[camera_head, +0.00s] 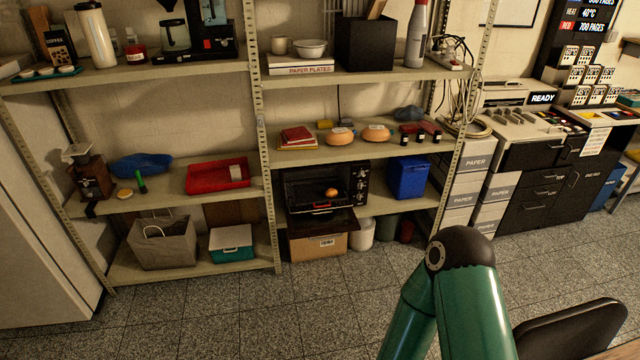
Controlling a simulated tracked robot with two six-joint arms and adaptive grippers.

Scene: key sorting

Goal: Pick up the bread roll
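Two round, tan bread rolls sit side by side on the middle right shelf (310,156), one on the left (340,137) and one on the right (376,134). A smaller orange-brown round thing (331,191) is inside the open black toaster oven (358,185) below; I cannot tell if it is a roll. Neither of my grippers is in view. A green link of one of my arms shows at the lower right, well in front of the shelves and apart from the rolls.
Red booklets (297,136) lie left of the rolls, and small dark jars (420,138) stand to their right. A blue bin (408,178) is beside the oven. A black chair back (570,335) is at the lower right. The tiled floor (200,310) before the shelves is clear.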

